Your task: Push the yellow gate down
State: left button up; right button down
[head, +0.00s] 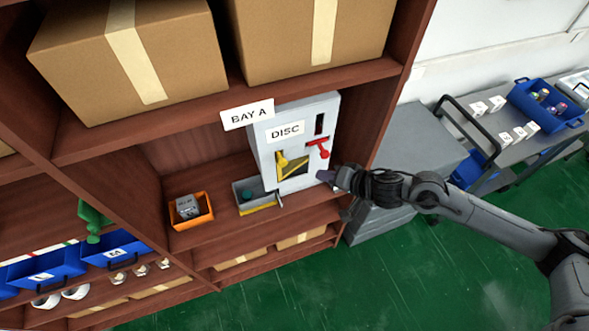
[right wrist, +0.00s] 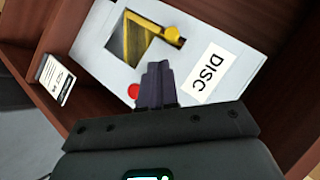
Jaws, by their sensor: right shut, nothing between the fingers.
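The white DISC dispenser (head: 262,150) stands on the shelf under the BAY A sign. Its yellow gate (head: 293,165) shows in a dark window, with a yellow knob (head: 281,160) at the window's upper left. In the right wrist view the yellow gate (right wrist: 134,42) and yellow knob (right wrist: 172,33) lie beyond the fingertips. My right gripper (head: 326,176) is shut and empty at the dispenser's lower right, apart from the knob. In the right wrist view the shut fingers (right wrist: 157,72) appear between a red knob and the DISC label. My left gripper is not in view.
A red handle (head: 318,148) sits right of the yellow gate. A grey tray (head: 242,186) with a teal ball stands before the dispenser, and an orange bin (head: 205,214) holds a small box. Shelf side panel (head: 385,110) is at right. Cardboard boxes (head: 70,60) sit above.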

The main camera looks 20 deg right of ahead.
notch_tip(320, 180, up, 3)
jog(key=w+d, duration=0.2)
jog(key=s+a+p+x, duration=0.1)
jog(key=x, duration=1.2)
jog(key=shift+a+t, duration=0.4)
jog(key=shift+a, duration=0.05)
jog(key=shift+w+f, duration=0.15)
